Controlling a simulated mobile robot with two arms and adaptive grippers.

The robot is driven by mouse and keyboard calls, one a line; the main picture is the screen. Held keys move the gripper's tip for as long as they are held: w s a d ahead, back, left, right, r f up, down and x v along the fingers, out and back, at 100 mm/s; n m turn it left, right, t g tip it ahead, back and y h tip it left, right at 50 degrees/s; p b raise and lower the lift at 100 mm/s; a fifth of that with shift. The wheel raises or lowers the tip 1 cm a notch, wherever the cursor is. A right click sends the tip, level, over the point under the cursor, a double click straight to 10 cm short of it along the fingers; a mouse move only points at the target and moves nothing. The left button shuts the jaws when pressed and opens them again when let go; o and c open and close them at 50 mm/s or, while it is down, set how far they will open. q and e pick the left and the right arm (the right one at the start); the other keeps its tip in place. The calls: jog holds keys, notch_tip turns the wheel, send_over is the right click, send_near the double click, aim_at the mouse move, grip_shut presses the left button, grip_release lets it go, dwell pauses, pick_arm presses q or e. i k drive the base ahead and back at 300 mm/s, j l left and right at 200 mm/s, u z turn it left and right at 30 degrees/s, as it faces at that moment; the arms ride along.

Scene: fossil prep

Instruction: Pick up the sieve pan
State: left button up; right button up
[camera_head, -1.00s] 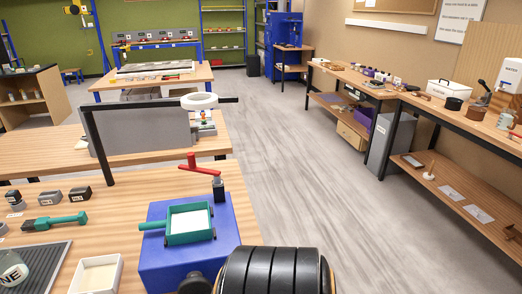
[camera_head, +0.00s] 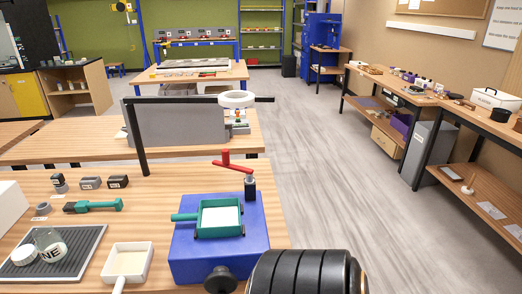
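A green square pan (camera_head: 207,231) with a pale inside and a handle to the left sits on top of a blue box (camera_head: 262,232); it looks like the sieve pan. Dark pieces stand at its right side. A white square pan (camera_head: 147,265) with a handle toward me lies on the wooden table left of the box. Neither gripper shows in the head view.
A ribbed mat (camera_head: 75,262) with a glass jar (camera_head: 48,243) on it lies at left. A green-handled tool (camera_head: 94,206) and several small dark blocks lie behind it. A black frame (camera_head: 140,137) stands at the table's back. Open floor lies to the right.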

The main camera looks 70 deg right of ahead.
aim_at(220, 217)
jog(key=l+z, duration=0.1)
jog(key=z, duration=0.35)
jog(key=l+z, duration=0.1)
jog(key=z, duration=0.3)
jog(key=l+z, duration=0.1)
jog(key=z, duration=0.35)
jog(key=l+z, duration=0.1)
jog(key=z, duration=0.35)
jog(key=k+l, duration=0.05)
